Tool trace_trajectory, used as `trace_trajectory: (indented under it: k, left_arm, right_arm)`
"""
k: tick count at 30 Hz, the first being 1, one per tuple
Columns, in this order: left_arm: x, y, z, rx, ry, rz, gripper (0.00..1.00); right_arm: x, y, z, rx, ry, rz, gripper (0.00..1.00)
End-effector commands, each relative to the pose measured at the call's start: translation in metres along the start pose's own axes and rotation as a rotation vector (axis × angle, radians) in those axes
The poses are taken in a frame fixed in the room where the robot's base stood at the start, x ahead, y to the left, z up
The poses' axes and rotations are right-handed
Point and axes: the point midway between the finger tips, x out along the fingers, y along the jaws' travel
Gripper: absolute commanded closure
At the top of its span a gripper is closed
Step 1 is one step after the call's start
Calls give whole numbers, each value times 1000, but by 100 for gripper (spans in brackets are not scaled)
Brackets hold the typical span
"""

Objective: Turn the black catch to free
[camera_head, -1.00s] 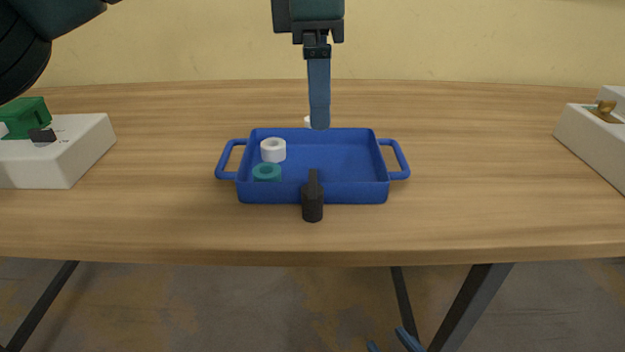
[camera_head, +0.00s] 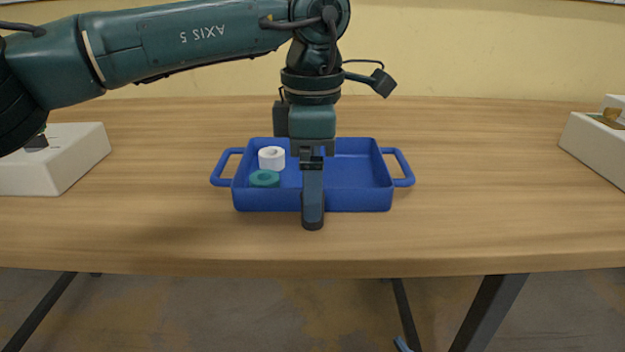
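A small black piece (camera_head: 37,143), likely the catch, sits on top of the white box (camera_head: 75,165) at the left, partly hidden by my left arm. A black tool (camera_head: 313,225) lies on the table at the front of the blue tray; only its near end shows. My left gripper (camera_head: 312,205) points down at this tool, its fingers overlapping it in the view. The fingers show edge-on, so I cannot tell whether they are closed on it. Only a blue fingertip of my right gripper (camera_head: 402,345) shows at the bottom edge, below the table.
The blue tray (camera_head: 360,200) holds a white ring (camera_head: 272,158) and a teal ring (camera_head: 264,179). Another white box (camera_head: 595,145) with a brass-coloured part (camera_head: 609,117) stands at the right edge. The table (camera_head: 490,190) is clear between tray and right box.

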Motion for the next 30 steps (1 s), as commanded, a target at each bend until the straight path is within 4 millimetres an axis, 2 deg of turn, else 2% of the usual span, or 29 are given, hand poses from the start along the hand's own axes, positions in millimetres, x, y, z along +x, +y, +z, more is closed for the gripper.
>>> trace_trajectory:
  k: [8, 24, 30]
  left_arm:
    - [1, 0, 0, 0, -1, 0, 13]
    - [1, 0, 0, 1, -1, 0, 57]
    - [1, 0, 0, -10, -1, -1, 57]
  right_arm:
    - [0, 0, 0, -1, 3, -1, 64]
    - [0, 0, 0, -1, 3, 0, 64]
    - [0, 0, -1, -1, 1, 0, 64]
